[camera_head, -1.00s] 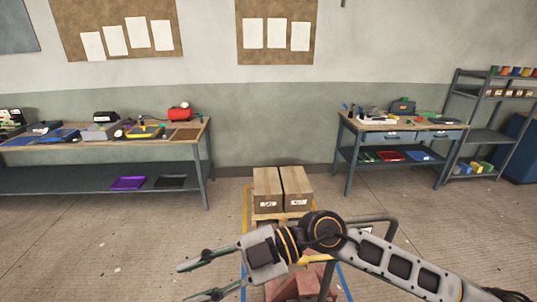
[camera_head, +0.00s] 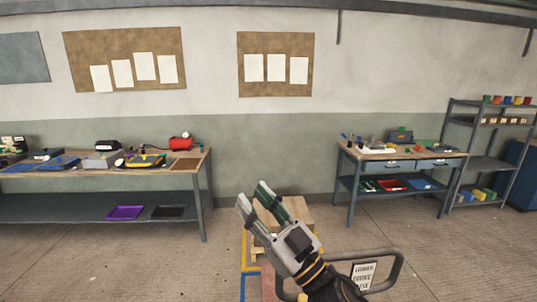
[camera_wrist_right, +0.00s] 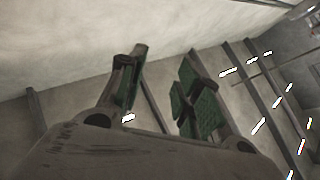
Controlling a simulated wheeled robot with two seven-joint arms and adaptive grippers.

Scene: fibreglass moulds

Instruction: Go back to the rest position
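My right gripper (camera_head: 257,205) is in the lower middle of the head view, pointing up and to the left. Its two green-padded fingers are apart, with nothing between them. The right wrist view also shows the open fingers (camera_wrist_right: 157,85) against a pale surface with beams. My left gripper is in neither view.
Cardboard boxes (camera_head: 297,212) stand behind my right gripper, partly hidden by it. A cart handle (camera_head: 396,268) with a sign is at lower right. A workbench (camera_head: 80,211) stands left, another workbench (camera_head: 350,187) right, beside a shelf rack (camera_head: 489,163).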

